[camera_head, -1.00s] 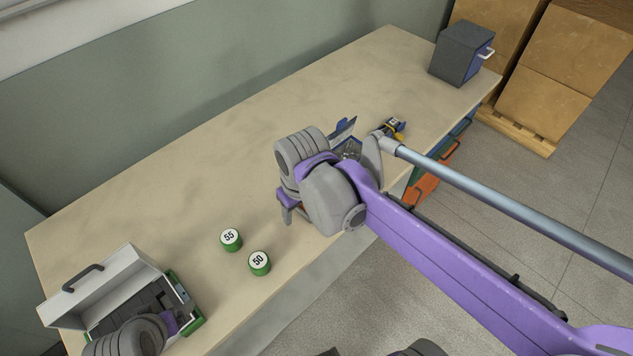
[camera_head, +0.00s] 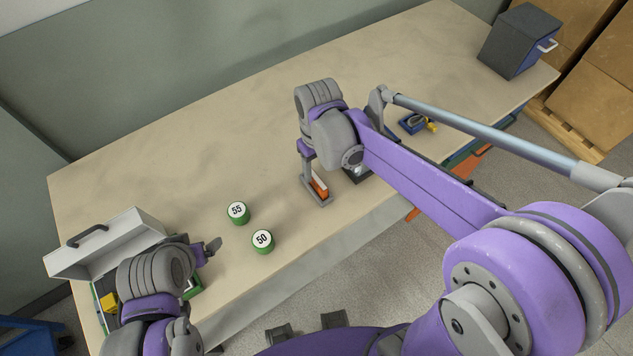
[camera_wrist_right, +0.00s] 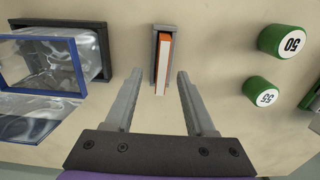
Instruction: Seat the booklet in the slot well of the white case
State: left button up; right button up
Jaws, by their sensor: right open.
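The booklet (camera_head: 320,187), orange and white, stands upright in a narrow grey holder on the table; the right wrist view shows the booklet (camera_wrist_right: 163,62) from above. My right gripper (camera_head: 316,190) is open. In the wrist view its fingers (camera_wrist_right: 157,90) point towards the holder, one on each side of its line, with nothing between them. The white case (camera_head: 108,242) stands open at the left end, its lid raised with a dark handle. My left gripper (camera_head: 212,247) is at the case; its arm hides much of the interior, including the slot well. I cannot tell its jaw state.
Two green tins, marked 55 (camera_head: 237,212) and 50 (camera_head: 263,241), stand between the case and the holder. A clear, blue-rimmed box (camera_wrist_right: 45,65) is beside the holder. A blue-and-yellow item (camera_head: 417,124) and a dark cabinet (camera_head: 517,42) are farther right. The table's back is clear.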

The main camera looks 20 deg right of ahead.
aim_at(316, 178)
jog(key=f, duration=0.5)
jog(key=shift+a, duration=0.2)
jog(key=shift+c, duration=0.2)
grip_shut()
